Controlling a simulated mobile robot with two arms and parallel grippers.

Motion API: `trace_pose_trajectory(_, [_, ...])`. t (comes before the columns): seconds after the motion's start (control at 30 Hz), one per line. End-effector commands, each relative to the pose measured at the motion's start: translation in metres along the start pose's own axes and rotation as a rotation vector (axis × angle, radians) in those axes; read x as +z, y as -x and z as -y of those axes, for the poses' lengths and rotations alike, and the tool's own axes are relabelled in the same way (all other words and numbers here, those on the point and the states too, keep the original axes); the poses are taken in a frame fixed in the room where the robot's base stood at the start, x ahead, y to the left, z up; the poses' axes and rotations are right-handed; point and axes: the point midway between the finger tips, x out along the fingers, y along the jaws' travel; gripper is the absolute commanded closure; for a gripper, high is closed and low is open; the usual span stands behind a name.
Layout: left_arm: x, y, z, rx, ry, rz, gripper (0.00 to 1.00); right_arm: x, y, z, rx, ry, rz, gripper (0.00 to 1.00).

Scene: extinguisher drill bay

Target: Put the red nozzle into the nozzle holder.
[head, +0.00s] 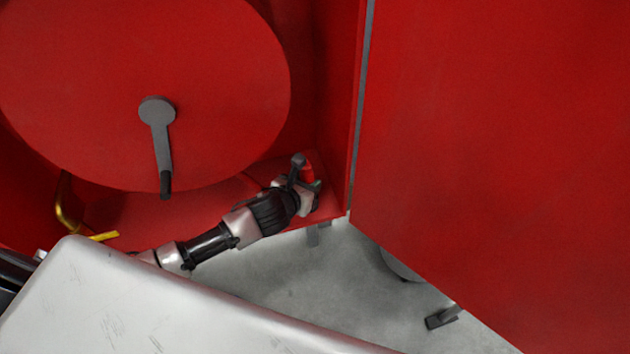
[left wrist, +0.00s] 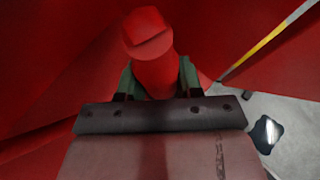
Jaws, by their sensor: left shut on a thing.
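The red nozzle (head: 308,173) is held upright or nearly so in my left gripper (head: 310,186), low inside the red cabinet near its right wall. In the left wrist view the nozzle (left wrist: 152,50) rises between the two green-padded fingertips of my left gripper (left wrist: 155,82), which are shut on it. Its lower end is hidden by the gripper. I cannot make out the nozzle holder in either view. My right gripper is not in view.
A large red reel disc (head: 225,60) with a grey crank (head: 162,145) stands left of the gripper. A brass pipe (head: 65,205) is at the far left. A red panel (head: 490,150) fills the right. Grey floor (head: 340,270) shows below the cabinet.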

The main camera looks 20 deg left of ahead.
Motion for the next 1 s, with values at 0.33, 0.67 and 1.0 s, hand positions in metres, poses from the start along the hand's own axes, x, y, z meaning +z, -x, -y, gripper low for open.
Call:
trace_pose_trajectory(0.33, [0.000,-0.001,0.000,0.000,0.001,0.001,0.35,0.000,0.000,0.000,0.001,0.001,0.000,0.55])
trace_pose_trajectory(0.67, [-0.001,0.013,0.000,-0.001,0.000,-0.002,0.35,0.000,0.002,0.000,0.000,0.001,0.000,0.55])
trace_pose_trajectory(1.0, [0.001,0.081,0.002,-0.003,-0.003,-0.001,0.35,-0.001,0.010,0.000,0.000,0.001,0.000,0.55])
